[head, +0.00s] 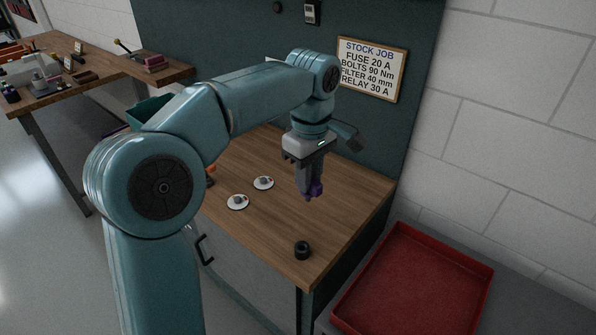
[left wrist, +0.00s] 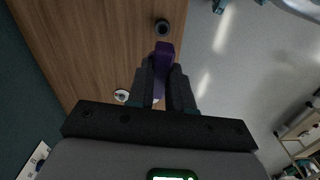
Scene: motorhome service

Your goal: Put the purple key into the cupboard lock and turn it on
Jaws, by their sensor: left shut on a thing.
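My left gripper (head: 311,183) is shut on the purple key (head: 315,191) and holds it above the wooden top of the cupboard (head: 345,215), pointing down. In the left wrist view the purple key (left wrist: 163,57) sticks out between the dark fingers. A short black round piece (head: 302,250) with a dark hollow stands near the front corner of the top; it also shows just beyond the key's tip in the left wrist view (left wrist: 162,27). The key is apart from it in the head view. I cannot tell for sure whether this piece is the lock. My right gripper is not in view.
Two white discs with grey knobs, a nearer one (head: 238,202) and a farther one (head: 264,183), sit on the top. A black handle (head: 205,250) is on the front. A red tray (head: 415,285) lies to the right. A sign (head: 371,68) hangs behind.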

